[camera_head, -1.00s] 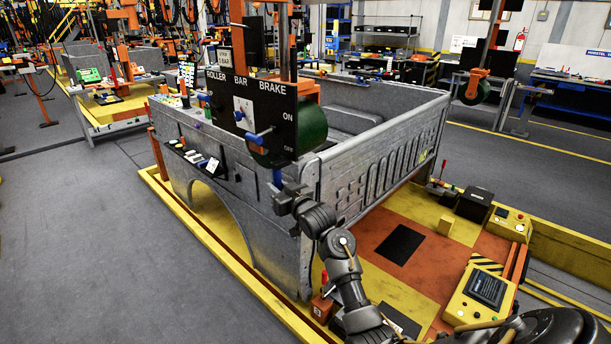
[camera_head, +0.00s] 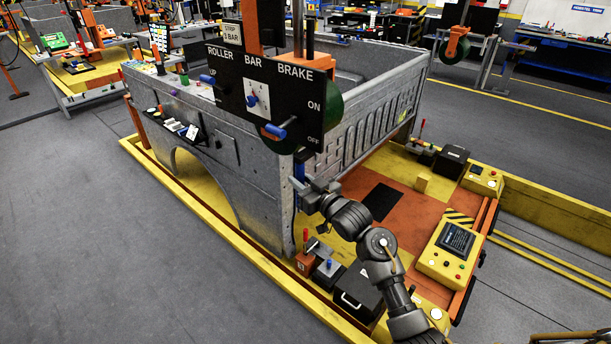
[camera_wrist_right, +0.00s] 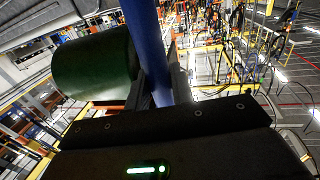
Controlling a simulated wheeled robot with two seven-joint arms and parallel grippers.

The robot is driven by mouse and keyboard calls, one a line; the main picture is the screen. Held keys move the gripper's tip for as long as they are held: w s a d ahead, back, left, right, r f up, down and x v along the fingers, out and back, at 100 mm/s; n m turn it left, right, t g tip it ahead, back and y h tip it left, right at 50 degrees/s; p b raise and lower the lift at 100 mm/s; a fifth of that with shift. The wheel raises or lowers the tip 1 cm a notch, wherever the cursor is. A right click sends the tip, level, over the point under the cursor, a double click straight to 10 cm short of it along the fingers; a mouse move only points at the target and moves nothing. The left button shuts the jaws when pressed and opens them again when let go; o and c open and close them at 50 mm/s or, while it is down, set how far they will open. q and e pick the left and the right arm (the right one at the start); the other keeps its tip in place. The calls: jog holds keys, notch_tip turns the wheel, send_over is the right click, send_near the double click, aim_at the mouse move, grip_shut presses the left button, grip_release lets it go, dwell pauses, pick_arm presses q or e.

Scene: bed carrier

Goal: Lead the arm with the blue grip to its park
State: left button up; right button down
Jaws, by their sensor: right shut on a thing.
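The blue grip (camera_head: 299,168) hangs upright below the black panel (camera_head: 265,95) of the overhead arm, at the front corner of the grey truck bed. The panel reads ROLLER, BAR and BRAKE and has blue levers. A dark green roller (camera_head: 330,118) sits behind the panel and also shows in the right wrist view (camera_wrist_right: 95,68). My right gripper (camera_head: 306,186) is shut on the blue grip, which passes between the fingers as a blue bar in the right wrist view (camera_wrist_right: 148,45). My left gripper is out of view. I cannot tell which spot is the park.
The truck bed (camera_head: 210,120) stands close beside the grip on a yellow-edged platform (camera_head: 235,250). A black case (camera_head: 357,292) and a yellow control box (camera_head: 452,255) are near my right arm. Another hanging roller (camera_head: 454,48) is at the back right. Grey floor at left is clear.

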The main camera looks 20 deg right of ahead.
jog(key=shift+d+r, duration=0.1)
jog(key=shift+r, duration=0.3)
jog(key=c, duration=1.5)
grip_release()
jog(key=shift+o, duration=1.1)
jog(key=shift+f, duration=0.15)
jog(key=b+v, duration=0.2)
jog(key=v, duration=0.9)
jog(key=shift+b, duration=0.4)
jog(key=shift+w, duration=0.1)
